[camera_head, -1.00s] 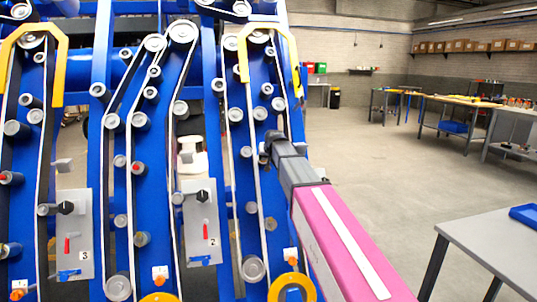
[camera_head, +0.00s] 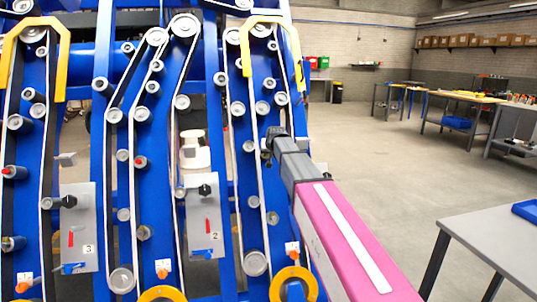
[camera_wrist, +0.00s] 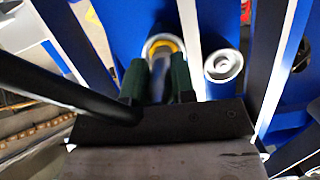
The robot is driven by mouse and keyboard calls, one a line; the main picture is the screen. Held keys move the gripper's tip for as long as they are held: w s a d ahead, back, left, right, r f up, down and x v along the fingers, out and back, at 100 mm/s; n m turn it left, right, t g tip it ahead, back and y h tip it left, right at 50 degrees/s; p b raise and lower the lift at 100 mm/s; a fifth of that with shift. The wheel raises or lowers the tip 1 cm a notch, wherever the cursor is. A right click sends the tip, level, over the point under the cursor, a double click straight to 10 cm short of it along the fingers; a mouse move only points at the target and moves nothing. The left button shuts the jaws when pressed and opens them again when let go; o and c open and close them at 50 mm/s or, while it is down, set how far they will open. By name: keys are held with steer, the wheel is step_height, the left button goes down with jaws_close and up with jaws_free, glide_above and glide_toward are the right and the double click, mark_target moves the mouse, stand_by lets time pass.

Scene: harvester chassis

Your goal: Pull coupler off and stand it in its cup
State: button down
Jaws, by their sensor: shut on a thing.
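In the head view my gripper (camera_head: 270,147) is a small dark shape at the end of the arm, against the right part of the blue harvester chassis (camera_head: 228,80). The coupler cannot be made out there. I cannot tell whether it is seated or free. No cup can be clearly identified.
A roller (camera_wrist: 223,66) stands close right of the fingers. A black bar or hose (camera_wrist: 65,88) crosses at left.

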steer(key=shift+s+d+r, duration=0.15)
steer(key=shift+s+r, duration=0.3)
steer(key=shift+s, duration=0.25)
steer(key=shift+s+d+r, duration=0.1)
steer(key=shift+s+r, duration=0.3)
steer(key=shift+s, duration=0.3)
